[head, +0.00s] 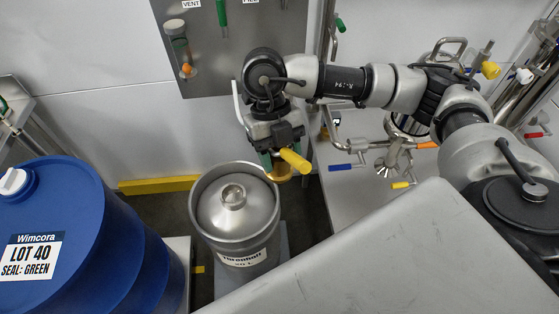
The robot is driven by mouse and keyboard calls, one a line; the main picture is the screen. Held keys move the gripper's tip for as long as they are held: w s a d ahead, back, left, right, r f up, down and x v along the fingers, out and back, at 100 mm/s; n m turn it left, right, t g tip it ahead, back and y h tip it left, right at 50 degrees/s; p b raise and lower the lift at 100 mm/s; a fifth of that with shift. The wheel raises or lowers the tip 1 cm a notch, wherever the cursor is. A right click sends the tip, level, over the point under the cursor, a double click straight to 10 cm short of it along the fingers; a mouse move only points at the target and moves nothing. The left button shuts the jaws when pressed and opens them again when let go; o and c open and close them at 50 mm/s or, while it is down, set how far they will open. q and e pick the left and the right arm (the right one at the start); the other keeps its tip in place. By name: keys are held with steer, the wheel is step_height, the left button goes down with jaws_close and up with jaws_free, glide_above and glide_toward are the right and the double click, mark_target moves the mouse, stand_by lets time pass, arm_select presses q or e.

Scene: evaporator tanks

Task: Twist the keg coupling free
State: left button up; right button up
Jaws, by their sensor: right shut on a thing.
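A steel keg (213,218) with a white label stands upright at the lower middle of the head view. A round metal fitting (232,196) sits at the centre of its top. My right gripper (277,158) points down over the keg's back right rim. It is shut on a coupling with a yellow lever (294,159) and a brass-coloured lower part. The coupling is to the right of the keg's centre fitting and looks apart from it. Its height above the rim is hard to tell, and the gripper partly hides it. My left gripper is out of view.
A blue drum (85,240) labelled LOT 40, SEAL: GREEN fills the lower left. A grey panel (235,60) hangs on the wall behind. Steel piping with coloured valve handles, one blue (340,167), stands right. A yellow floor-level bar (158,185) runs behind.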

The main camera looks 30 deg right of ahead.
steer(key=shift+w+d+f+n+b, duration=0.2)
steer(key=shift+w+d+n+b, duration=0.1)
steer(key=shift+w+n, duration=0.15)
steer(key=shift+w+r+h, duration=0.1)
steer(key=shift+w+h, duration=0.1)
steer(key=shift+h, duration=0.1)
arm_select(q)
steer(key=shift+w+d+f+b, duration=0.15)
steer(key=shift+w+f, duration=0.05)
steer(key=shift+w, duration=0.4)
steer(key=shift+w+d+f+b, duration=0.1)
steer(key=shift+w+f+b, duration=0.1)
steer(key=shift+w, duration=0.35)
arm_select(e)
steer(key=shift+w+d+r+n, duration=0.1)
steer(key=shift+w+d+n, duration=0.25)
steer(key=shift+n, duration=0.2)
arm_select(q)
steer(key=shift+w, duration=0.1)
